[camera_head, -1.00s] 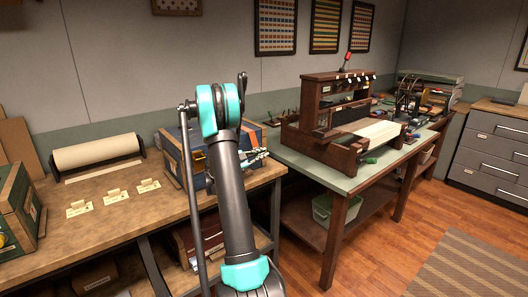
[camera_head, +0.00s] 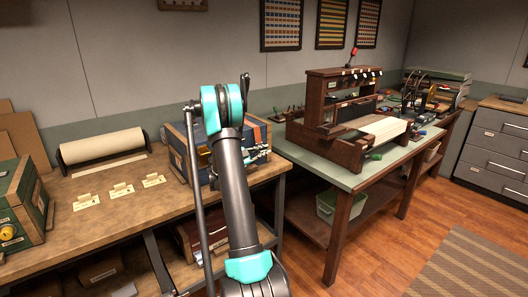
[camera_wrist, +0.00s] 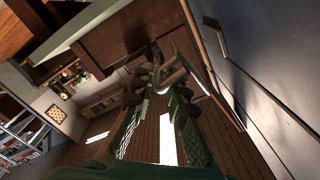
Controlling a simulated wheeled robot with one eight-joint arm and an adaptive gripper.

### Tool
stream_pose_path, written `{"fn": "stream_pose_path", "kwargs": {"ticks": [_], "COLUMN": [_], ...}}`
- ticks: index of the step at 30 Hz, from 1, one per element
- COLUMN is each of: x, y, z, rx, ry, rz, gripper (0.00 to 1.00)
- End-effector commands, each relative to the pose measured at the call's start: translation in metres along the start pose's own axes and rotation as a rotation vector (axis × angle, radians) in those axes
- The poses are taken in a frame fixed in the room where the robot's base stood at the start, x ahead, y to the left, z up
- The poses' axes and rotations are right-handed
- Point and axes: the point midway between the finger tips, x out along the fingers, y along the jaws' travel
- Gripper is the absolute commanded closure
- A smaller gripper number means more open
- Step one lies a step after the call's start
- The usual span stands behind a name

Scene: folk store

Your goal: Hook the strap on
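No strap can be made out for certain. My gripper (camera_wrist: 164,88) shows in the wrist view, with two dark green ribbed fingers angled in toward each other. A pale bent bar or loop (camera_wrist: 173,77) shows at the fingertips; I cannot tell whether it is gripped or lies behind them. In the head view my arm hides most of the gripper, beside a blue-sided case with wooden edges (camera_head: 177,146) on the left bench. The case is partly hidden by my arm.
The brown bench (camera_head: 100,222) carries a paper roll (camera_head: 100,146), several small cards and a green box (camera_head: 18,203). To the right, a green-topped table (camera_head: 345,180) holds a wooden loom (camera_head: 335,135). A pale bin (camera_head: 327,203) sits beneath. Wooden floor (camera_head: 395,250) is open at right.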

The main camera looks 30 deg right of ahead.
Motion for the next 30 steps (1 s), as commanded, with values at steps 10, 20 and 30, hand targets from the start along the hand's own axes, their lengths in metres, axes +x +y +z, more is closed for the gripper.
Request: {"fn": "stream_pose_path", "kwargs": {"ticks": [10,20,30], "x": [-0.001,-0.039,-0.103], "y": [0.004,0.002,0.003], "z": [0.001,0.001,0.001], "rx": [0.003,0.003,0.003], "ry": [-0.005,-0.007,-0.007], "rz": [0.009,0.005,0.007], "gripper": [0.71,0.71,0.71]}}
